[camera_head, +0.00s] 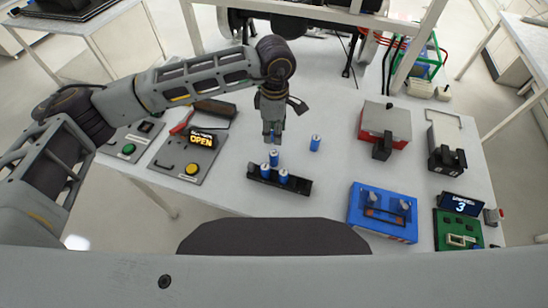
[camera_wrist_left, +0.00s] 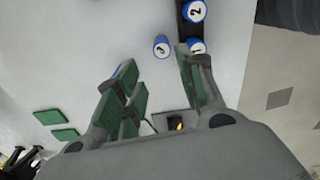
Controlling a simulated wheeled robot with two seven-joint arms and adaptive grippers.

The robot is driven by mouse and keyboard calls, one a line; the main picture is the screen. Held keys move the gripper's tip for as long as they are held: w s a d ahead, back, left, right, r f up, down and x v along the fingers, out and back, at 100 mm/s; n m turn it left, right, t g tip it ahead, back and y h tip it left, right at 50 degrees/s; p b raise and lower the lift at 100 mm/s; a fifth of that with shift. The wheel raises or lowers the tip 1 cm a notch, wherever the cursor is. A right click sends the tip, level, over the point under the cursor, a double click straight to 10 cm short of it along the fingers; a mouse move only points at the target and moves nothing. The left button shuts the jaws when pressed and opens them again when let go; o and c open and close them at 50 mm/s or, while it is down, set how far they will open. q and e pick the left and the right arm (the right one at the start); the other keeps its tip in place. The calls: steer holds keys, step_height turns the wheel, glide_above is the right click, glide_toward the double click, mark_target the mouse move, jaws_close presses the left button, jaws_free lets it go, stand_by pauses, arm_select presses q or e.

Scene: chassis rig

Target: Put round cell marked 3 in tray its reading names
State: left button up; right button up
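The blue round cell marked 3 (camera_wrist_left: 162,46) stands on the bench beside the black holder; it appears to be the cell (camera_head: 274,158) just behind the holder in the head view. The black holder (camera_head: 304,187) carries cells marked 1 (camera_wrist_left: 197,47) and 2 (camera_wrist_left: 195,11). Another cell (camera_wrist_left: 127,72) is partly hidden behind a finger, its mark unreadable. A further cell (camera_head: 315,143) stands alone to the right. My left gripper (camera_head: 272,136) points down behind the holder, open, with no cell visible between its fingers (camera_wrist_left: 162,95). My right gripper is not in view. I cannot identify the tray.
A panel with an OPEN display (camera_head: 202,140) lies left. A red-and-grey box (camera_head: 385,123), a blue box (camera_head: 383,213) and a green board (camera_head: 458,232) occupy the right. A display showing 3 (camera_head: 460,205) stands there. Bench around the lone cell is clear.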

mark_target(274, 153)
arm_select(q)
steer(key=shift+f+p, duration=0.55)
steer(key=shift+f, duration=2.95)
steer(key=shift+f, duration=0.15)
steer(key=shift+f, duration=0.15)
step_height(274, 153, down, 2)
steer(key=shift+s+a+f+p, duration=0.1)
steer(key=shift+s+p, duration=0.05)
steer(key=shift+p, duration=0.55)
steer(key=shift+f, duration=1.2)
jaws_close()
